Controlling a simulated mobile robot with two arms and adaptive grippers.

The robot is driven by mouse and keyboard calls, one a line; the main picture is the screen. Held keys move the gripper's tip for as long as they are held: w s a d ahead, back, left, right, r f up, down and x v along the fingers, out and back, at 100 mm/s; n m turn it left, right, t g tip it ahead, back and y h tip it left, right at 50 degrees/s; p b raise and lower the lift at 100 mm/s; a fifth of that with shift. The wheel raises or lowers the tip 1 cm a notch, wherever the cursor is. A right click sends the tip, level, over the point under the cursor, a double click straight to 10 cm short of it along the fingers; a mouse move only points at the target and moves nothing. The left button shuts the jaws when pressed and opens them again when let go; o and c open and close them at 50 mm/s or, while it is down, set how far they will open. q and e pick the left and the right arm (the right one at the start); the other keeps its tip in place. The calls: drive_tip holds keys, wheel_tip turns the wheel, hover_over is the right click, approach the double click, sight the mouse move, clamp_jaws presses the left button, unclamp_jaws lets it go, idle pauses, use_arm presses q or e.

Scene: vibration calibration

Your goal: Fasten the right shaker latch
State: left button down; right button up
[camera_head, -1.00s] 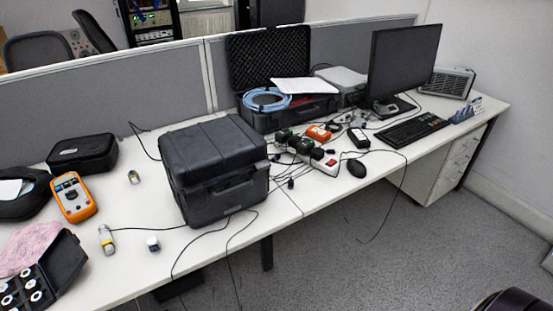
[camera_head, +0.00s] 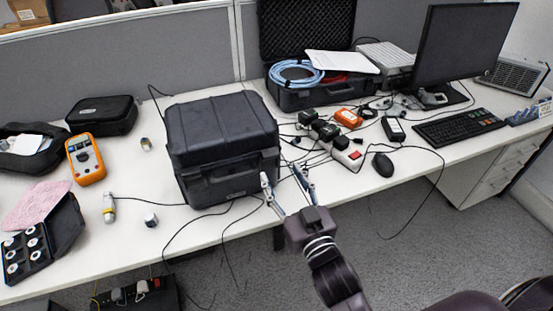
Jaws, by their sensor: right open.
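The shaker is most likely the large black case (camera_head: 222,145) with a closed lid, standing on the white desk left of centre. Its front face has a handle and latch parts, but the right latch is too small to make out. My right gripper (camera_head: 284,180) reaches up from the bottom, in front of the case's right front corner. Its two fingers are spread apart with nothing between them. The left fingertip is close to the case's front edge; I cannot tell whether it touches. My left gripper is not in view.
Cables hang over the front edge of the desk (camera_head: 130,240) near the case. To the right lie power adapters on a power strip (camera_head: 345,158), a mouse (camera_head: 383,164) and a keyboard (camera_head: 460,127). An orange multimeter (camera_head: 86,160) and small sensors lie to the left.

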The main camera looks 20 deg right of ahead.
sight(272, 155)
drive_tip(key=shift+w+f+b, duration=0.1)
drive_tip(key=shift+w+b, duration=0.3)
drive_tip(key=shift+w, duration=2.7)
drive_tip(key=c, duration=1.2)
drive_tip(key=shift+o, duration=0.2)
drive_tip(key=shift+r+p, duration=0.25)
drive_tip(key=shift+p, duration=0.25)
drive_tip(key=g+p, duration=0.1)
drive_tip(key=p, duration=0.4)
drive_tip(key=r+g+p, duration=0.1)
drive_tip(key=p, duration=0.5)
drive_tip(key=shift+w+g, duration=0.3)
drive_tip(key=shift+g, duration=0.1)
drive_tip(key=shift+f+p, duration=0.15)
drive_tip(key=shift+p, duration=0.45)
